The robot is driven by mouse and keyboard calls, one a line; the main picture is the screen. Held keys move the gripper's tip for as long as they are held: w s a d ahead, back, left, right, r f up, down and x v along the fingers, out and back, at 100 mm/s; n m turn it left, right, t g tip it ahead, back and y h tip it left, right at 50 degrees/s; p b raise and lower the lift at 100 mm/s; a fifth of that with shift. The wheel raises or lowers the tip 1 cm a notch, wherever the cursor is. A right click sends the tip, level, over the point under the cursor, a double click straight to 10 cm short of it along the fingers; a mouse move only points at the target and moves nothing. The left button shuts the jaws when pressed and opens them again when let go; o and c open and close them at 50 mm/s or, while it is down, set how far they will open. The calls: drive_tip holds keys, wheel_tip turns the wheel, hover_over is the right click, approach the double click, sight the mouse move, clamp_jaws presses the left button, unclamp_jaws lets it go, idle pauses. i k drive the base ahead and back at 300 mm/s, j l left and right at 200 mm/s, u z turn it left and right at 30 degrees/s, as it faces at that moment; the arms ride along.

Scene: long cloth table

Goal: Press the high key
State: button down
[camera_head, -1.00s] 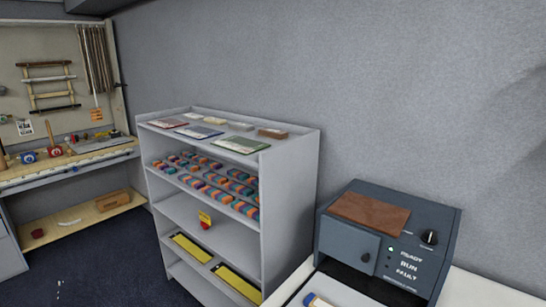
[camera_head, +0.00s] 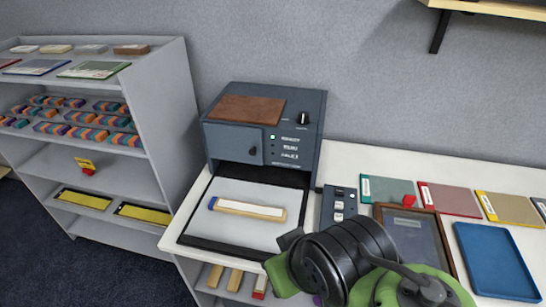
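A narrow dark key panel (camera_head: 327,212) lies on the white bench, just right of the grey tray in front of the blue-grey machine. It carries a short column of small pale keys (camera_head: 338,205). Their labels are too small to read, so I cannot tell which one is the high key. My black and green arm end comes in from the lower right, just below the panel, and covers the bench there. My gripper (camera_head: 282,263) points left, over the bench's front edge near the tray's lower right corner. Its fingers are seen too poorly to judge the opening.
Right of the panel are a framed board (camera_head: 420,235), coloured booklets and a blue tray (camera_head: 496,262). A grey shelf unit (camera_head: 160,110) stands left.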

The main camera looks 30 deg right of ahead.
sight(338, 205)
drive_tip(key=z, duration=1.35)
drive_tip(key=j+u, duration=0.25)
drive_tip(key=u, duration=0.25)
drive_tip(key=j+u, duration=0.25)
drive_tip(key=u, duration=0.25)
drive_tip(key=i, duration=0.05)
